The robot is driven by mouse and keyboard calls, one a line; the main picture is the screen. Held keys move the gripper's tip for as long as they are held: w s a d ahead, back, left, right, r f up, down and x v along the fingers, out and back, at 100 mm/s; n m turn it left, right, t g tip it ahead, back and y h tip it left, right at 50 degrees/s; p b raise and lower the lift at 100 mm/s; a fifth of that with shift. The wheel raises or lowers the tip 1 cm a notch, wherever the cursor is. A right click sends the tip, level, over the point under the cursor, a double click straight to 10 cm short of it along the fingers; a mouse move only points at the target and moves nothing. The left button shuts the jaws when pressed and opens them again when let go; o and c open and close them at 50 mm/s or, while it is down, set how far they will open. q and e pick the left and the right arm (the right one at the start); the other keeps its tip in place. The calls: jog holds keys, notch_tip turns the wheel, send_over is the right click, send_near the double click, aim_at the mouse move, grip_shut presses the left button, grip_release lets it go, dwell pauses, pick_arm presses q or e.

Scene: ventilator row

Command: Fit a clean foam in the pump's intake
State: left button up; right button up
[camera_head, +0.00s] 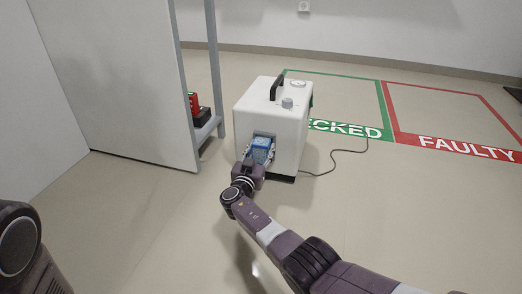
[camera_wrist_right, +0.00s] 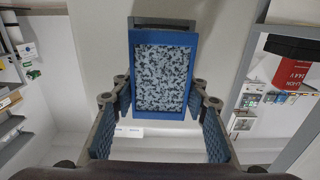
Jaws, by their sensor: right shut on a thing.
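The pump (camera_head: 270,118) is a white box with a black handle on top, standing on the floor. My right gripper (camera_head: 259,155) is at its near face, shut on a blue-framed foam (camera_head: 261,144). In the right wrist view the foam (camera_wrist_right: 162,78) shows a speckled grey face inside its blue frame, between the two fingers of my gripper (camera_wrist_right: 160,100). A dark grey edge of the pump's intake (camera_wrist_right: 165,22) shows just beyond the foam's far end. How deep the foam sits in the intake I cannot tell. My left gripper is not in view.
A grey shelf unit (camera_head: 207,120) holding red and black items (camera_head: 200,110) stands left of the pump. A black cable (camera_head: 340,158) runs right along the floor. Green "CHECKED" (camera_head: 345,129) and red "FAULTY" (camera_head: 468,147) floor zones lie behind right. The near floor is clear.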

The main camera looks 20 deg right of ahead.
aim_at(260, 153)
jog(key=shift+w+d+r, duration=0.15)
jog(key=shift+w+d, duration=0.3)
jog(key=shift+d, duration=0.25)
dwell(0.9)
jog(key=shift+s+a+p, duration=0.25)
jog(key=shift+s+p, duration=0.25)
jog(key=shift+p, duration=0.05)
jog(key=shift+s+a+p, duration=0.45)
jog(key=shift+s+a, duration=0.05)
jog(key=shift+p+v, duration=1)
jog(key=shift+v, duration=1.2)
jog(key=shift+w+a, duration=0.1)
jog(key=shift+a, duration=0.05)
